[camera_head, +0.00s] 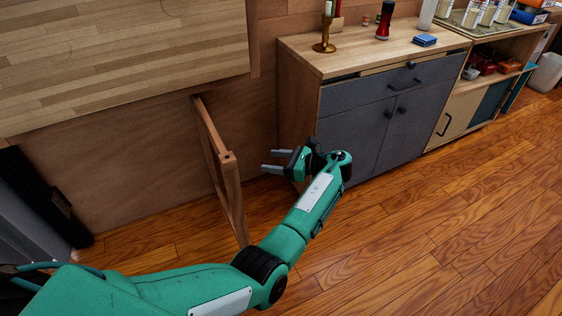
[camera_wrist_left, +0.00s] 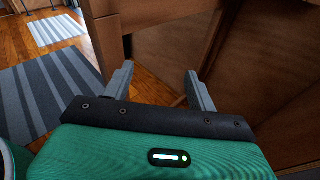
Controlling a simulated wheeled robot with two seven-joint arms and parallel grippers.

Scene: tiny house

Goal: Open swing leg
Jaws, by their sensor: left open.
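The swing leg (camera_head: 220,165) is a brown wooden frame below the light wood tabletop (camera_head: 130,55). It stands out at an angle from the wooden wall panel. My left gripper (camera_head: 268,161) is to the right of the leg, fingers open and pointing left toward it. A gap shows between the fingertips and the leg. In the left wrist view, the open fingers (camera_wrist_left: 159,70) have nothing between them. Wooden posts and a beam (camera_wrist_left: 150,14) show ahead; I cannot tell for certain which part is the leg. My right gripper is out of view.
A grey-fronted cabinet (camera_head: 365,115) stands close behind my left gripper, with a candlestick (camera_head: 325,35) on top. A dark object (camera_head: 40,195) is at the left wall. Striped rugs (camera_wrist_left: 50,95) lie on the floor. The wooden floor (camera_head: 430,235) at right is clear.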

